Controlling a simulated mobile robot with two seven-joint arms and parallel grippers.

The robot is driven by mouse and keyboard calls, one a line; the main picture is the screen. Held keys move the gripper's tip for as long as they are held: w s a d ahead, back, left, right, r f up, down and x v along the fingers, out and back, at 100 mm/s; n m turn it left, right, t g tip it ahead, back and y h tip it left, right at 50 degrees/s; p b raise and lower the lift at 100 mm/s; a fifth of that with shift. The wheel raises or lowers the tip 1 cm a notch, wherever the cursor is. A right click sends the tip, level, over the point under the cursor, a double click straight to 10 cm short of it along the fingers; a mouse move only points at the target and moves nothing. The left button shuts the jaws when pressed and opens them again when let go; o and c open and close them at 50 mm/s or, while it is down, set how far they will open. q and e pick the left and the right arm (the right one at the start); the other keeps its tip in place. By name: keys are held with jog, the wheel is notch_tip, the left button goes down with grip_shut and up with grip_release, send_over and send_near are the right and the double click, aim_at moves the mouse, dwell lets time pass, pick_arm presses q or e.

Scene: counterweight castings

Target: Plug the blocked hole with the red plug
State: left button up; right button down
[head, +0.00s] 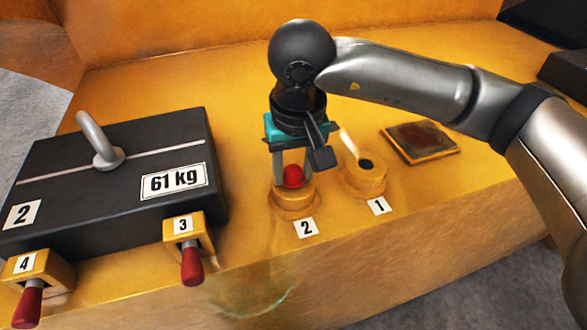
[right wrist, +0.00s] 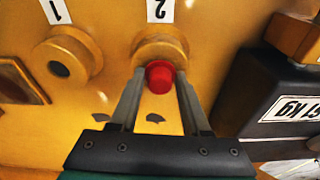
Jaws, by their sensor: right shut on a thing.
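The red plug (head: 293,177) is between the fingers of my right gripper (head: 292,172), which is shut on it. The plug is at the top of the round yellow boss (head: 294,204) labelled 2. In the right wrist view the red plug (right wrist: 159,76) overlaps the near rim of boss 2 (right wrist: 160,46). The mouth of boss 2 is hidden, so I cannot tell whether the plug is above or inside it. Boss 1 (head: 366,182) stands to the right with a dark opening showing. My left gripper is not in view.
A black 61 kg weight (head: 75,190) with a grey lifting eye stands at left. Red-handled pins sit in yellow blocks labelled 3 (head: 190,262) and 4 (head: 28,300) at its front. A square plate with a dark brown face (head: 421,141) lies right of boss 1.

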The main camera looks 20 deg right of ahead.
jog(key=shift+r, duration=0.1)
jog(key=shift+r+p, duration=0.5)
jog(key=shift+r, duration=0.4)
jog(key=shift+w+d+b, duration=0.1)
jog(key=shift+b, duration=0.35)
dwell(0.7)
jog(key=shift+b, duration=0.3)
jog(key=shift+b, duration=0.35)
dwell(0.6)
jog(key=shift+f, duration=0.2)
